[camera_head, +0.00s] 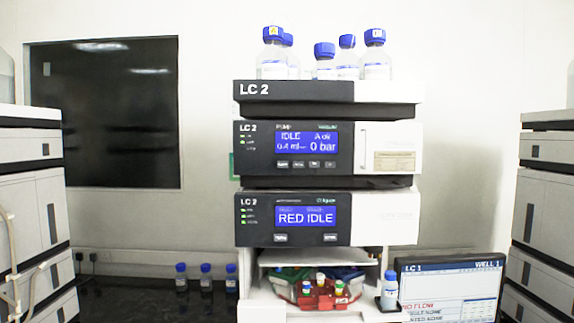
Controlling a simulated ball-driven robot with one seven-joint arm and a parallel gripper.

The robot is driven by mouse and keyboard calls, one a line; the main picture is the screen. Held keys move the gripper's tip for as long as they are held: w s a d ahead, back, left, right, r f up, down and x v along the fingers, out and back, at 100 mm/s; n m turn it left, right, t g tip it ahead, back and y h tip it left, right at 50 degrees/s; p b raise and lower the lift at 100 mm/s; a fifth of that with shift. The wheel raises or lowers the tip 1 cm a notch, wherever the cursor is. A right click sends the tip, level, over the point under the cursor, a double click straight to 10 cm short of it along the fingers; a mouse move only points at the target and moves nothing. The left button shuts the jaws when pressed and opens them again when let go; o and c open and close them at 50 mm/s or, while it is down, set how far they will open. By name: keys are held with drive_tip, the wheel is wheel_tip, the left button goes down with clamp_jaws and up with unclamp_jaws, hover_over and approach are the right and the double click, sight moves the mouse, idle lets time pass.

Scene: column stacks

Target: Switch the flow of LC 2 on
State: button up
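The LC 2 stack (328,92) stands in the middle of the view, with LC 2 printed on its top tray and on two modules. The pump module (256,160) has a blue display (307,142) reading IDLE, 0.4 ml and 0 bar, with a row of small buttons (306,164) under it. The module below (258,230) has a display (305,211) reading RED IDLE and two buttons, one (281,238) at left and one (330,238) at right. My gripper is not in view.
Several blue-capped bottles (324,66) stand on top. An open bay below holds a red vial rack (318,300). A monitor (448,290) labelled LC 1 stands at lower right. Other stacks (30,200) flank both sides. Small bottles (206,280) stand on the dark bench.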

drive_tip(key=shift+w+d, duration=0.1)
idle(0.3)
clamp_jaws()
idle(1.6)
